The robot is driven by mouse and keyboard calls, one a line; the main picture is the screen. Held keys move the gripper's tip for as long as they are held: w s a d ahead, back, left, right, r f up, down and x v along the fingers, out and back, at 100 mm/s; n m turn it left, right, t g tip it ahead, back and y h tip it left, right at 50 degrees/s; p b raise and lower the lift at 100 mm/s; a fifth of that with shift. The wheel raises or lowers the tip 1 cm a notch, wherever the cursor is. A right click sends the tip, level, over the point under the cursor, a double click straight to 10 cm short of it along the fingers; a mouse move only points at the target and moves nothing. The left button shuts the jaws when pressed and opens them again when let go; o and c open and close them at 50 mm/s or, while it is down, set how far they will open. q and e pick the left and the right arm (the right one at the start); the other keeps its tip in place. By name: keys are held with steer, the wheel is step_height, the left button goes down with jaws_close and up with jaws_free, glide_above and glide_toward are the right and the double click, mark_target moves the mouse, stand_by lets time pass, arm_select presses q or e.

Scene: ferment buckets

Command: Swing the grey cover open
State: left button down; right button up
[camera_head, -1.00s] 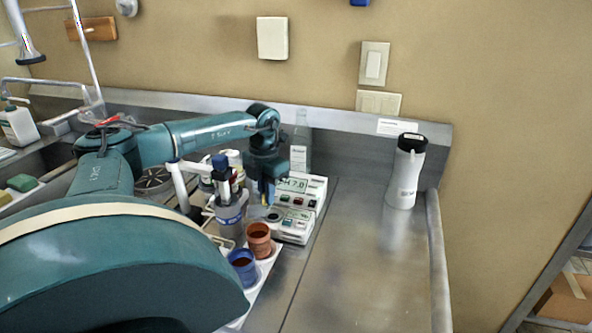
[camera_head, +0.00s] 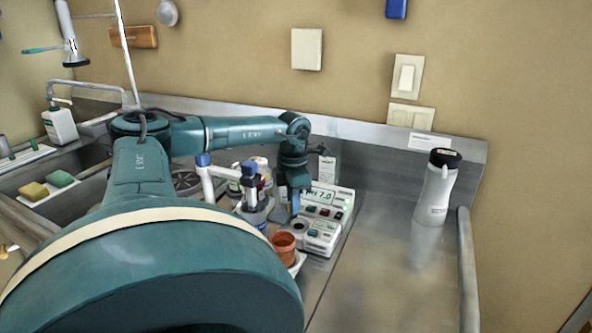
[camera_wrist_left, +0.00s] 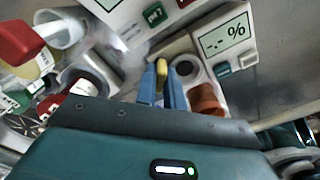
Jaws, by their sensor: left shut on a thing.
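The white meter (camera_head: 318,235) with buttons and a dark round well stands on the steel counter. In the left wrist view its display (camera_wrist_left: 227,38) reads "-.- %". My left gripper (camera_head: 294,210) points down over this meter, right beside the well. In the wrist view the blue fingers of my left gripper (camera_wrist_left: 160,86) are closed around a small yellow piece, which looks like a tab of the grey cover. The rest of the cover is hidden or too small to make out, so its angle cannot be told. My right gripper is not in view.
A second meter (camera_head: 325,195) reading 7.0 stands just behind. An orange-brown cup (camera_head: 284,249) is close in front, and a probe stand (camera_head: 256,205) is to the left. A white bottle (camera_head: 437,190) stands far right, with bare counter between.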

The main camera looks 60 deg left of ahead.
arm_select(q)
steer(key=shift+r, duration=0.1)
steer(key=c, duration=1.5)
jaws_free()
step_height(320, 180, up, 13)
steer(key=shift+p, duration=0.3)
